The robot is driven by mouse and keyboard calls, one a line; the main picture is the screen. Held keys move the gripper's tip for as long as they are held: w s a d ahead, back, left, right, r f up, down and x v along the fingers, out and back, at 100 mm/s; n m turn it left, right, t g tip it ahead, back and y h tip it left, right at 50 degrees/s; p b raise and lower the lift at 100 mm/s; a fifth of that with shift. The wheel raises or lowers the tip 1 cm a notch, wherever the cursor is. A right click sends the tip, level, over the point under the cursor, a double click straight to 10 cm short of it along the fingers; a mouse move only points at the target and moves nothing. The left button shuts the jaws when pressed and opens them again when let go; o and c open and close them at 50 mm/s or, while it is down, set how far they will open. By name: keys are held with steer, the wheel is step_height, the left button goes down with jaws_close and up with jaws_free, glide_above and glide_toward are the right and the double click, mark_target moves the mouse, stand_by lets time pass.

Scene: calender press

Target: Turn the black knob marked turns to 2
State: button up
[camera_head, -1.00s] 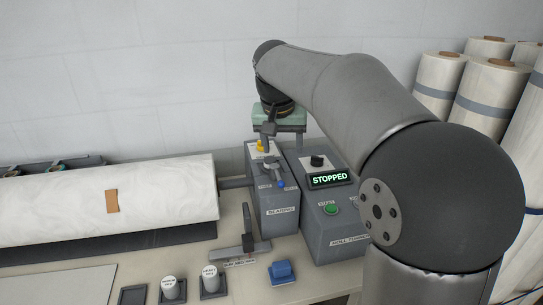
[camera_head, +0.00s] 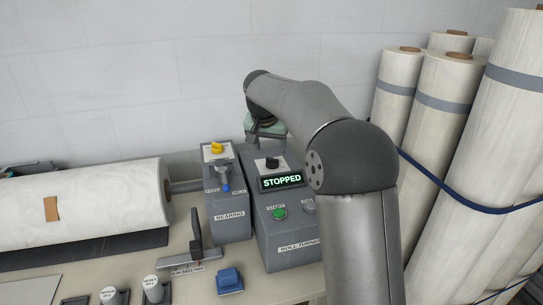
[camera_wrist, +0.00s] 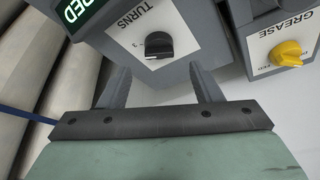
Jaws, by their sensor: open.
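The black knob (camera_head: 272,163) sits on a white plate on top of the grey roll turner box (camera_head: 285,245). In the wrist view the black knob (camera_wrist: 158,45) has a pale pointer line, with TURNS printed beside it and a 3 readable; its exact setting is unclear. My gripper (camera_wrist: 160,82) is open and empty. Its two fingers are spread on either side of the knob's line in the wrist view, with the knob just beyond the tips, apart from them.
A lit display (camera_head: 282,182) reads STOPPED, with a green start button (camera_head: 280,213) below it. The bearing box (camera_head: 229,213) stands to the left, with a yellow grease knob (camera_head: 217,147) and a blue-tipped lever (camera_head: 224,178). Tall wrapped rolls (camera_head: 435,105) stand at the right.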

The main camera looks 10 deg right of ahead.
mark_target(272, 163)
steer(key=shift+x, duration=2.75)
steer(key=shift+d, duration=0.1)
steer(key=c, duration=1)
